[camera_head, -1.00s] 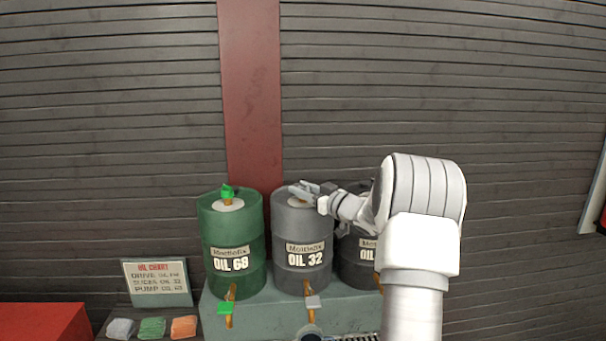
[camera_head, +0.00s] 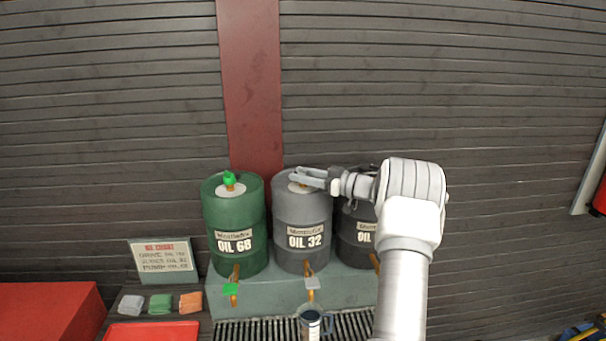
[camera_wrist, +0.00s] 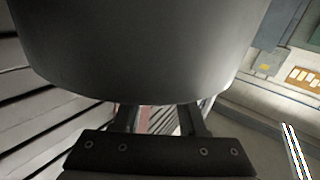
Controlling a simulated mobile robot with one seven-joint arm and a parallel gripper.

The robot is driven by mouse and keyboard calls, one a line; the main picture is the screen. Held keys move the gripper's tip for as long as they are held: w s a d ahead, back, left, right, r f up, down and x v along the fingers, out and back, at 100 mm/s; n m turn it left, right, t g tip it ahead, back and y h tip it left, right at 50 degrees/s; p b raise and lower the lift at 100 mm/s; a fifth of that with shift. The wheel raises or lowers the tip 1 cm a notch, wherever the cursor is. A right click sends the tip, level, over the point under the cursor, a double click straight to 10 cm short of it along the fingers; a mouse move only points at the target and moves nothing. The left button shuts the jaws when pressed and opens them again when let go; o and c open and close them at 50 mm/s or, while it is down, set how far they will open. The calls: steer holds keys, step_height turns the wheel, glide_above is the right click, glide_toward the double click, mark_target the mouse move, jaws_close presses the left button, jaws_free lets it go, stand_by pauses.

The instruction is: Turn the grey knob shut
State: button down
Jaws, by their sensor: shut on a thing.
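The grey drum marked OIL 32 (camera_head: 302,215) stands in the middle of a row of drums. My gripper (camera_head: 297,177) reaches in from the right over its top and is shut on the grey knob there. The knob itself is mostly hidden by the fingers, so its turn angle cannot be read. A grey tap handle (camera_head: 312,283) sits low on the front of the same drum. In the wrist view, a large dark grey rounded surface (camera_wrist: 140,50) covers the upper middle, and the fingers (camera_wrist: 160,120) show only in part below it.
The green OIL 68 drum (camera_head: 234,215) with a green top knob (camera_head: 229,179) stands close on the left. A darker drum (camera_head: 356,238) stands on the right, partly behind my arm. A mug (camera_head: 311,323) is on the grate below. A sign (camera_head: 162,256) and colored cloths stand left.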

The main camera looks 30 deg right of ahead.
steer(key=shift+c, duration=2.3)
jaws_free()
steer(key=shift+s+d, duration=0.25)
steer(key=shift+s, duration=0.1)
steer(key=b+v, duration=0.3)
steer(key=v, duration=1.3)
steer(key=shift+s, duration=0.2)
steer(key=shift+d, duration=0.15)
